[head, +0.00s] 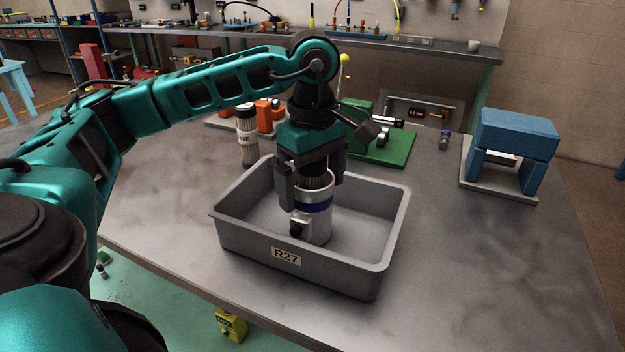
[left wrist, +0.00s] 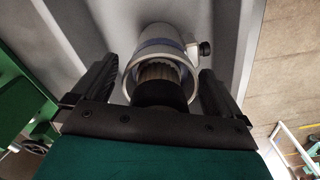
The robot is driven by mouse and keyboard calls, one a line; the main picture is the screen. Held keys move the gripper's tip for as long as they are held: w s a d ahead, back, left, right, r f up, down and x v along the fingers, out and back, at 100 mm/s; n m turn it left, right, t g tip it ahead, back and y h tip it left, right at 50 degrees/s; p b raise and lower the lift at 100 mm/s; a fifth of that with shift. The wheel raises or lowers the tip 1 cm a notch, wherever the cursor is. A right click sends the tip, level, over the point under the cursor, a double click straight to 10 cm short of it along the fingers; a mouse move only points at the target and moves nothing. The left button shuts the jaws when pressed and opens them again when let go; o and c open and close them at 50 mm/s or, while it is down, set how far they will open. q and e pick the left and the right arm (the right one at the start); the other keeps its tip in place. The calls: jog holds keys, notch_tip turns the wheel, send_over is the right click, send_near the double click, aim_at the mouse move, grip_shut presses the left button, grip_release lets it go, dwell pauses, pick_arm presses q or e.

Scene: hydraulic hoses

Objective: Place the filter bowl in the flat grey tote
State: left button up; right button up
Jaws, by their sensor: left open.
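The filter bowl (head: 313,213) is a silver cylinder with a blue band and a black knob low on its side. It stands upright inside the flat grey tote (head: 234,237), which is labelled R27. My left gripper (head: 312,191) points down over the bowl with its fingers apart on either side of it. In the left wrist view, the bowl (left wrist: 153,45) sits between the open fingers of the gripper (left wrist: 157,85), with a gap on each side. A pleated element shows in the bowl's mouth. My right gripper is not in view.
A green fixture (head: 385,146) with a metal part is behind the tote to the right. A blue block stand (head: 514,140) is at the far right. The table's right front is clear.

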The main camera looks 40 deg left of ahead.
pick_arm(q)
notch_tip(320, 180, up, 11)
jog(key=p, duration=0.3)
jog(key=shift+r, duration=0.65)
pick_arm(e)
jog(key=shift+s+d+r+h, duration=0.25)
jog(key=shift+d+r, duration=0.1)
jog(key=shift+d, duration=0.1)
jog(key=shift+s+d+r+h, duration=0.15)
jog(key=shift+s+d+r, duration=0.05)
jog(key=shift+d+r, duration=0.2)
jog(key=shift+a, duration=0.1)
